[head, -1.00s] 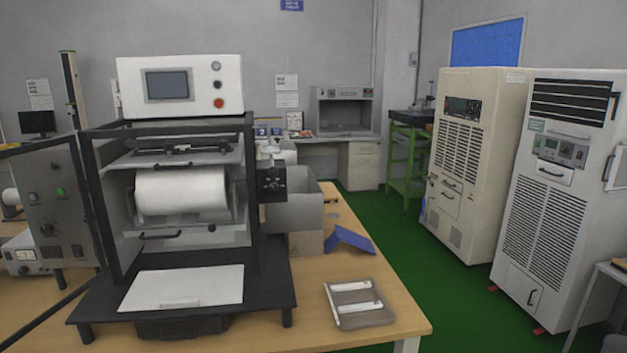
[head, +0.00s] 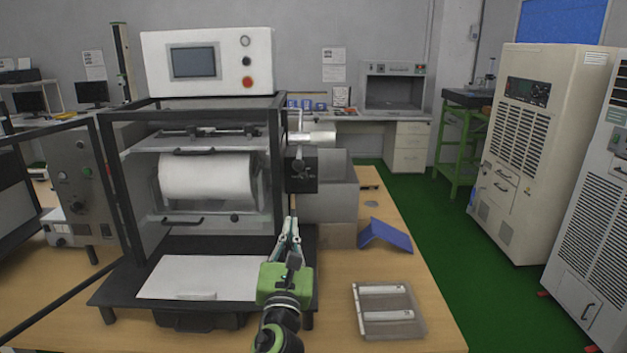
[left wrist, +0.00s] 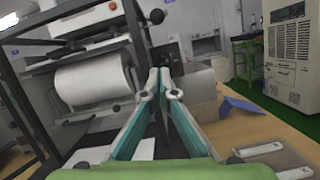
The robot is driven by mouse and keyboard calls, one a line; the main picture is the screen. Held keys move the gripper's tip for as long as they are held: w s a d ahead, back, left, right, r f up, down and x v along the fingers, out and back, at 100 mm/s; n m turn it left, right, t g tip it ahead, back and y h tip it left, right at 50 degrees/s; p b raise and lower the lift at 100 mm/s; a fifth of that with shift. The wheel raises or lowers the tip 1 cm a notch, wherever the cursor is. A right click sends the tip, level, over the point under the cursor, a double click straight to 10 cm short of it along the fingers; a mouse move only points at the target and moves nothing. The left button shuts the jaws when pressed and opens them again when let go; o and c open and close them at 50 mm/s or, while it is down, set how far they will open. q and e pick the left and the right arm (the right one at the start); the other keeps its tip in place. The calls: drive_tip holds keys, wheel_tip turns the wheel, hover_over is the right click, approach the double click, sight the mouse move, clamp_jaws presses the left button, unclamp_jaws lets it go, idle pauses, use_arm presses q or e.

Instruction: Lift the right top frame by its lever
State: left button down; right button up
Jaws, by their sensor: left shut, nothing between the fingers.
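The test machine (head: 195,112) stands on the table with a white roll (head: 205,178) inside its dark open frame. A grey top frame (head: 190,143) with dark fittings spans above the roll. A black block with knobs and a light cylinder, perhaps the lever (head: 313,138), sticks out at the machine's right upper side. My left gripper (head: 291,222) is shut and empty, in front of the machine's right post and below the black block. In the left wrist view its fingertips (left wrist: 160,72) meet, with the roll (left wrist: 93,82) to their left. My right gripper is not in view.
A white plate (head: 205,277) lies on the machine's black base. A grey tray with white bars (head: 388,309) and a blue angled piece (head: 385,235) lie on the table (head: 345,270) to the right. Cabinets stand beyond the green floor.

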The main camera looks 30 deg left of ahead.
use_arm(q)
drive_tip(key=shift+s, duration=0.1)
drive_tip(key=w+a+r+p, duration=0.4)
drive_tip(key=w+r, duration=0.2)
drive_tip(key=w, duration=0.2)
drive_tip(key=shift+w+r, duration=0.3)
drive_tip(key=shift+r, duration=0.05)
idle(0.3)
